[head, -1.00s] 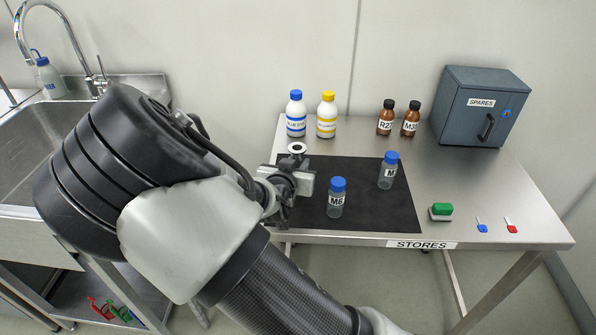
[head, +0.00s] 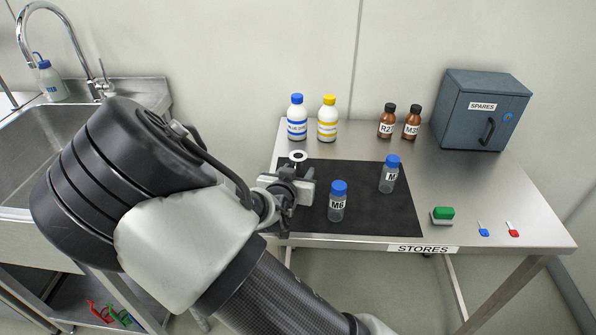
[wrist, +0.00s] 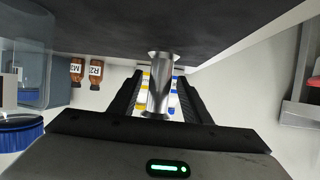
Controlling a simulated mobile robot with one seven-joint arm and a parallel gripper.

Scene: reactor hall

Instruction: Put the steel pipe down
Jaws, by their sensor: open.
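The steel pipe (wrist: 160,88) is a short, shiny tube with flared ends. In the wrist view, which is upside down, it stands upright with its end at the black mat (head: 388,215). In the head view only its ring-shaped top (head: 297,156) shows; my gripper hides the rest. My gripper (head: 300,182) is low over the mat's left part. In the wrist view its fingers (wrist: 160,80) are open, one on each side of the pipe, with gaps showing bottles behind.
Two blue-capped clear bottles, M6 (head: 337,203) and another (head: 389,175), stand on the mat right of my gripper. White bottles with blue (head: 297,118) and yellow (head: 327,119) caps stand behind. Brown bottles (head: 387,122) and a spares cabinet (head: 470,115) are at back right.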

